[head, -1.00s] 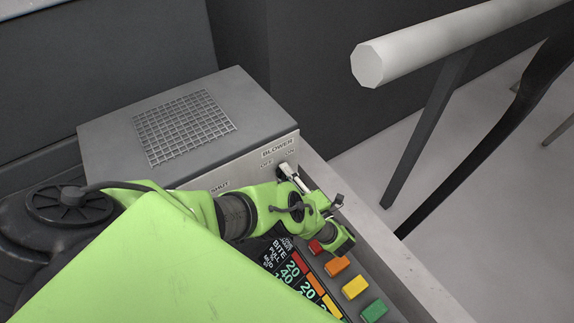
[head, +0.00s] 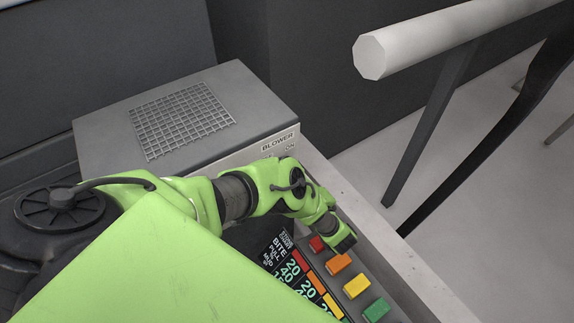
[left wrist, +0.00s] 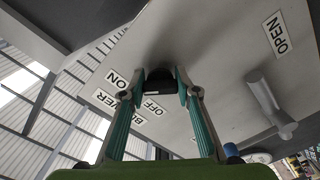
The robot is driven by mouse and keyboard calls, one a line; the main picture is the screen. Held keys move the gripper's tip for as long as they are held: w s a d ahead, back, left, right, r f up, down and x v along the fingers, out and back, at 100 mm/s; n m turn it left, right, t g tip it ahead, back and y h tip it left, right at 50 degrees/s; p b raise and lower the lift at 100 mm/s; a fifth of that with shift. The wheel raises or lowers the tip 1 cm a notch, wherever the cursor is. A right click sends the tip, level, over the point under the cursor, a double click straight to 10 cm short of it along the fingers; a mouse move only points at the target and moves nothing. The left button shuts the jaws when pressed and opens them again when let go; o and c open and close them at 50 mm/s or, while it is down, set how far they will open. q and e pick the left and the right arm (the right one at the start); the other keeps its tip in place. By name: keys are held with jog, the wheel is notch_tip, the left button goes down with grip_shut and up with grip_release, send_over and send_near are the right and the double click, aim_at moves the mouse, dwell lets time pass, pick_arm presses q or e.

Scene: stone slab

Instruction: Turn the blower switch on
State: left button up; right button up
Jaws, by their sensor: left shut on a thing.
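The blower label (head: 278,144) is on the front face of the grey box in the head view, with ON visible below it. My left arm covers the OFF label and the switch there. In the left wrist view, the dark blower switch (left wrist: 160,86) sits between the fingertips of my left gripper (left wrist: 162,92), which is shut on it. The ON label (left wrist: 117,80) and OFF label (left wrist: 152,106) are close beside it. I cannot tell the switch's position.
The grey box (head: 225,85) has a mesh grille on top. A sloped panel with red, orange, yellow (head: 356,286) and green buttons lies below my arm. A pale rail (head: 440,36) crosses upper right. An OPEN label and grey handle (left wrist: 268,100) show in the left wrist view.

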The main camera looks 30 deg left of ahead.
pick_arm(q)
jog(key=shift+w+a+r, duration=0.1)
jog(key=shift+a+r, duration=0.05)
jog(key=o, duration=1.1)
jog(key=v, duration=1.2)
jog(key=shift+f, duration=0.25)
